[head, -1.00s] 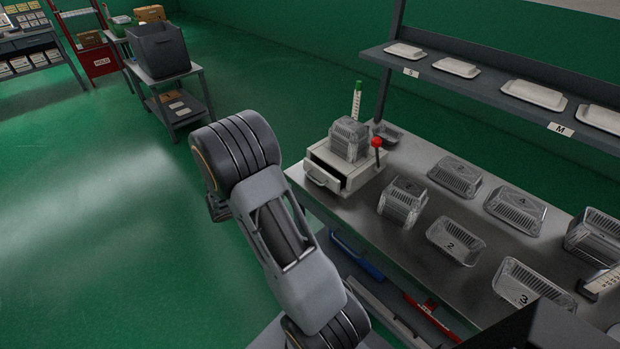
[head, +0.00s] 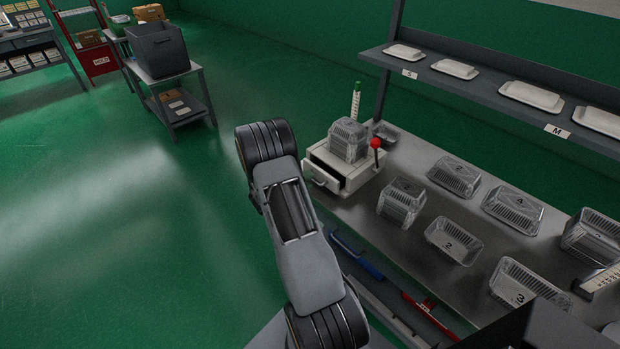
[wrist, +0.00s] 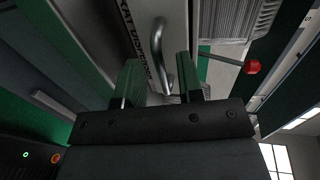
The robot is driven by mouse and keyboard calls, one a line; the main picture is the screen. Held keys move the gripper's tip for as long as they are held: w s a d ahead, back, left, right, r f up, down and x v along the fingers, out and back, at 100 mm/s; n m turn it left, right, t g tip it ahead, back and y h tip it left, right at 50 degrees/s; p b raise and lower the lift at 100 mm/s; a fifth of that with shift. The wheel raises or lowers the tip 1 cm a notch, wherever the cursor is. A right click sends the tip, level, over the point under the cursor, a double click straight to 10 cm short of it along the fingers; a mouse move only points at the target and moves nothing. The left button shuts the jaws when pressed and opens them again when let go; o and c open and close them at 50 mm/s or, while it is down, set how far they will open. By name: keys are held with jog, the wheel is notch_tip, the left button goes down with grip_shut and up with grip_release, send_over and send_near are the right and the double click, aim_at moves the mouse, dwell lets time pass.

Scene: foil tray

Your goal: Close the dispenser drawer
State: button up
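The dispenser (head: 362,176) is a pale box at the far left end of the steel bench, with stacked foil trays on top. Its drawer (head: 321,179) stands partly open, with a gap behind its front. In the wrist view the drawer front carries lettering, and a curved metal handle (wrist: 157,48) shows on it. My gripper (wrist: 161,72) is open, its two fingers apart and the handle appearing between them in the picture. I cannot tell whether they touch it. In the head view my arm hides the gripper.
A red-knobbed lever (head: 376,144) stands at the dispenser's right side and also shows in the wrist view (wrist: 252,67). Several foil trays (head: 454,240) cover the bench to the right. The floor left of the bench is open.

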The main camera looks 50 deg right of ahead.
jog(key=shift+x, duration=0.95)
grip_shut()
